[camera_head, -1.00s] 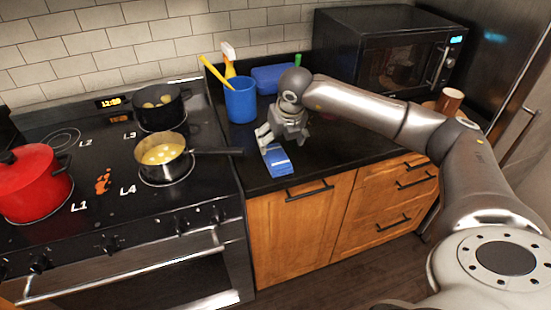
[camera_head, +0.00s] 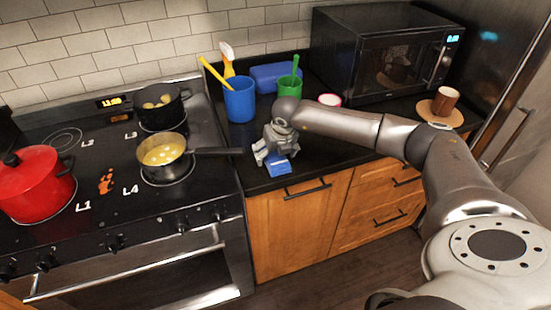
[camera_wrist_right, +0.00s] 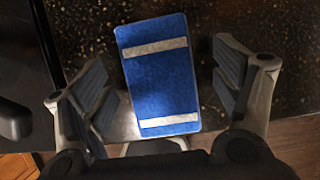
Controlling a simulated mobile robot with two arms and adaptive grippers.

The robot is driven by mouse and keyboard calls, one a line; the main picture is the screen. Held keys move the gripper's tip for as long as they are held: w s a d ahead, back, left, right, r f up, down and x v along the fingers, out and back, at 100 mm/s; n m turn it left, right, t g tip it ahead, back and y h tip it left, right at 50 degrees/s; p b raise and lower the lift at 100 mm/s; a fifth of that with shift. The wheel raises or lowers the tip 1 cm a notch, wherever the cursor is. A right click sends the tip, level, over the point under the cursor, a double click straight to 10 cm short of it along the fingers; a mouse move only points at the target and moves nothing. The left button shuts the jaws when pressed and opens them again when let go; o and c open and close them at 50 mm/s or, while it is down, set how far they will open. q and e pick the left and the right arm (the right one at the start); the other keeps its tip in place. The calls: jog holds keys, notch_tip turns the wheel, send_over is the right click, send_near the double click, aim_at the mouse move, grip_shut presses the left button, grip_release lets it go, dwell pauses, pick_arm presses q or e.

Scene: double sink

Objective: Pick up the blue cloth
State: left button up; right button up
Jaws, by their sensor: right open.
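The blue cloth (camera_head: 278,167) with pale stripes lies on the black counter close to its front edge, partly hidden by my right gripper in the head view. In the right wrist view the cloth (camera_wrist_right: 160,80) is a flat blue rectangle with two whitish bands. My right gripper (camera_head: 268,156) is over the cloth and open. In the wrist view its two fingers (camera_wrist_right: 162,98) stand on either side of the cloth, with a gap on the right side and the left finger close to the cloth's edge. I cannot tell the exact height above the counter. My left gripper is not in view.
A blue cup (camera_head: 240,103) with a yellow utensil, a blue box (camera_head: 276,77) and a green cup (camera_head: 289,86) stand behind. A pan (camera_head: 163,159) on the stove points its handle toward my gripper. The microwave (camera_head: 385,60) is at the back right.

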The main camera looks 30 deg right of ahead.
jog(key=shift+f+b, duration=0.2)
jog(key=shift+b, duration=0.2)
dwell(0.3)
jog(key=c, duration=1.2)
jog(key=shift+r, duration=0.1)
